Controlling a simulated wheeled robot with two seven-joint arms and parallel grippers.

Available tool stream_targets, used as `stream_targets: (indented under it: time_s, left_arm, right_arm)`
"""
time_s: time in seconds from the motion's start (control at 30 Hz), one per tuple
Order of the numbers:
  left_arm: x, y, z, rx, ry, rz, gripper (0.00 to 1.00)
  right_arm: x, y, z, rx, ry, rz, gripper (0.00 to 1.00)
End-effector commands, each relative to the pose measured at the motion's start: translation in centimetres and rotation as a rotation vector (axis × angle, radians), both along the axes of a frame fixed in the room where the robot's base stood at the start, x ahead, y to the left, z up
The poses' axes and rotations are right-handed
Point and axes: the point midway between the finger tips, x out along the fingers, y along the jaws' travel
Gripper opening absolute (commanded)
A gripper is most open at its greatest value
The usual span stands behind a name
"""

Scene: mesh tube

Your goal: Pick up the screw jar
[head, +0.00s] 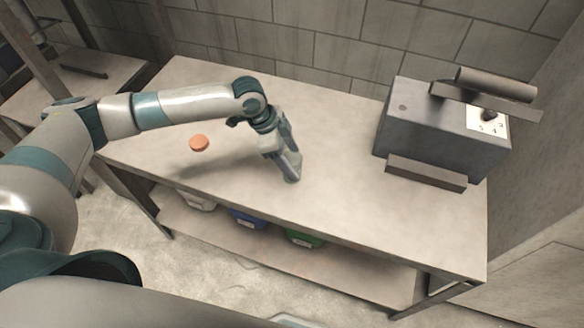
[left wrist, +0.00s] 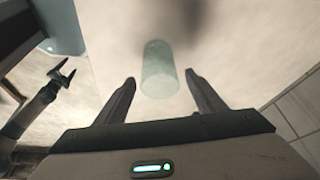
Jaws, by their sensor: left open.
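In the left wrist view a pale green, see-through jar (left wrist: 160,68) shows as a cylinder over the tabletop. My left gripper (left wrist: 160,88) is open, with one finger on each side of the jar's near end and gaps between. In the head view my left gripper (head: 290,172) points down at the middle of the workbench (head: 350,205). The jar is hard to make out there, behind or among the fingers. A small orange round disc (head: 199,143) lies on the bench left of the gripper. My right gripper (left wrist: 60,78) shows small in the left wrist view, with its fingers spread.
A grey box-shaped machine (head: 435,130) with a numbered dial stands at the bench's right. White, blue (head: 248,218) and green (head: 304,238) bins sit on the shelf below. A block wall (head: 340,50) runs behind. The bench between gripper and machine is clear.

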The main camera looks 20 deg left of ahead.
Motion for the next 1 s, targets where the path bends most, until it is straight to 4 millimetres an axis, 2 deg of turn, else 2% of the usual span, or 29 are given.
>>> stream_targets:
  time_s: [0.27,0.47,0.67,1.0]
  left_arm:
    - [0.0,-0.3,-0.6,-0.001,0.002,0.000,0.64]
    - [0.2,-1.0,-2.5,0.000,0.002,0.000,0.64]
    - [0.4,-1.7,-4.6,0.001,0.001,0.001,0.64]
    - [0.5,-1.7,-4.9,0.000,-0.001,0.000,0.64]
  right_arm:
    - [0.0,0.0,0.8,0.000,0.000,0.000,0.66]
    - [0.0,0.0,2.4,0.000,0.000,0.000,0.66]
    - [0.0,0.1,2.9,0.000,0.000,-0.001,0.66]
    - [0.0,0.4,2.8,0.004,0.000,-0.002,0.66]
